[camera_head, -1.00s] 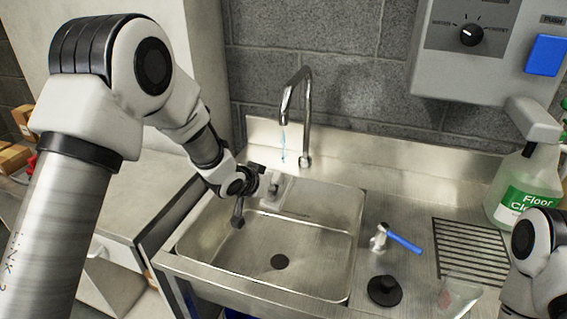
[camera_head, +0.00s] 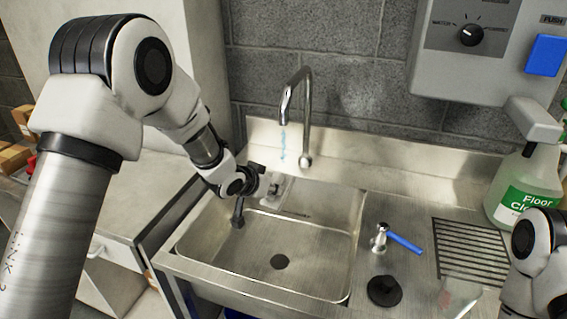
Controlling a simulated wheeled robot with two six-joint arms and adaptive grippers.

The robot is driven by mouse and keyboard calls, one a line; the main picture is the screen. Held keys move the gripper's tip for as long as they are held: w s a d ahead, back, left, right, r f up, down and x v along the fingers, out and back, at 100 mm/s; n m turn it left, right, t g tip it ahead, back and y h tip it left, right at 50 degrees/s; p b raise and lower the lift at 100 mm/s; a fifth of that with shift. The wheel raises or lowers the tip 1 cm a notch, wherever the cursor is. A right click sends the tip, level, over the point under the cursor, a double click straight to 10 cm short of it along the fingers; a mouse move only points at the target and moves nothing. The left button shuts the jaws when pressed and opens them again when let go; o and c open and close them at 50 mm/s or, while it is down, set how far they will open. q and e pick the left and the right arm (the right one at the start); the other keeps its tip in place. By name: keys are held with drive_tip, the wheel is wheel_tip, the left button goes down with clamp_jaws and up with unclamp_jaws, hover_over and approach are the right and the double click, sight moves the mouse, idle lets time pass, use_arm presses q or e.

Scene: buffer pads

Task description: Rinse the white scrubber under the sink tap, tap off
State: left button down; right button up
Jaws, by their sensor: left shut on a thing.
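The steel sink basin (camera_head: 325,255) is in the middle of the view. The chrome tap (camera_head: 307,110) arches over its back edge, and a thin bluish stream of water (camera_head: 283,143) falls from the spout. A chrome valve with a blue lever (camera_head: 405,243) stands on the counter right of the basin. My left gripper (camera_head: 258,193) is over the back left of the basin, shut on a small pale thing, apparently the white scrubber (camera_head: 276,186), partly hidden by the fingers. It is below and slightly left of the spout. My right gripper is out of view; only part of that arm shows at lower right.
A black round stopper (camera_head: 384,290) lies in front of the valve. A ribbed drain area (camera_head: 470,250) is to the right, with a pale, partly see-through item (camera_head: 460,296) before it. A green-labelled cleaner bottle (camera_head: 526,188) stands beneath the grey wall dispenser (camera_head: 470,60).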

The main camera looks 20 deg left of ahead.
use_arm(q)
drive_tip(key=s+a+b, duration=0.4)
drive_tip(key=s+b, duration=0.3)
drive_tip(key=s, duration=0.6)
drive_tip(key=d+f+n+y+p, duration=0.1)
drive_tip(key=d+f, duration=0.2)
drive_tip(key=f, duration=0.2)
drive_tip(key=w+d+f+n+y, duration=0.1)
drive_tip(key=d+f+n, duration=0.1)
drive_tip(key=f, duration=0.4)
drive_tip(key=shift+w+d+f+y+p, duration=0.2)
drive_tip(key=shift+d+f+y+p, duration=0.15)
drive_tip(key=shift+d+y, duration=0.1)
drive_tip(key=shift+w+d, duration=0.1)
drive_tip(key=shift+r, duration=0.1)
